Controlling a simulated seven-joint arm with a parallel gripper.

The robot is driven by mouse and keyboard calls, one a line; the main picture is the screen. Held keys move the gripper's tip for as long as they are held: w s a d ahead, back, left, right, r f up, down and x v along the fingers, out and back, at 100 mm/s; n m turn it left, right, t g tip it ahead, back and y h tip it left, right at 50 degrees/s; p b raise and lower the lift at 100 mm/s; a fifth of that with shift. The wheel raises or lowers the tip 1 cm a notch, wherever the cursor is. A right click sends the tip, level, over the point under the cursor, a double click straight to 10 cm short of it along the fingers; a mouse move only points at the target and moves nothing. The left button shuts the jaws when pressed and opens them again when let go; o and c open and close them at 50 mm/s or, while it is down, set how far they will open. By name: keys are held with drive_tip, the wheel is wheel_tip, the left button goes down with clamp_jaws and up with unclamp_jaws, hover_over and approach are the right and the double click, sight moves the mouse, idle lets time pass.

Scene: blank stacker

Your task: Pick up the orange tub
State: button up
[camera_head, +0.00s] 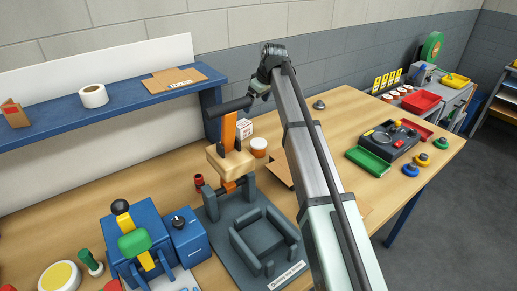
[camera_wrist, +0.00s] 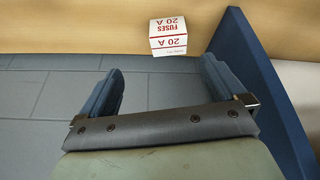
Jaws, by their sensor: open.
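The orange tub (camera_head: 259,153), short and round with a white lid, stands upright on the wooden bench in the head view. It is beside a white fuses box (camera_head: 245,128), left of my arm. The tub does not show in the wrist view. My gripper (camera_wrist: 162,82) is open with nothing between its fingers. The fuses box (camera_wrist: 168,37) shows beyond the fingers, upside down in that view. In the head view my arm's dark end is raised above the bench by the shelf post; its fingertips are hard to make out there.
A blue shelf post (camera_wrist: 262,90) is close beside my gripper. A grey fixture with a wooden block (camera_head: 230,160) and orange bar stands in front of the tub. A blue machine (camera_head: 140,235) is left.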

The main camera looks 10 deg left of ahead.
drive_tip(key=s+a, duration=0.1)
drive_tip(key=s, duration=0.3)
drive_tip(key=m+g+h, duration=0.2)
drive_tip(key=m+h, duration=0.1)
approach(258, 142)
drive_tip(key=f, duration=0.7)
drive_tip(key=shift+w+d, duration=0.15)
drive_tip(key=shift+w, duration=0.15)
drive_tip(key=shift+w+a+f, duration=0.1)
drive_tip(key=shift+a+f, duration=0.1)
drive_tip(key=shift+f, duration=1.05)
drive_tip(key=shift+a+f, duration=0.2)
drive_tip(key=shift+f, duration=1.1)
drive_tip(key=shift+c, duration=0.3)
drive_tip(key=c, duration=1.1)
drive_tip(key=shift+r, duration=0.1)
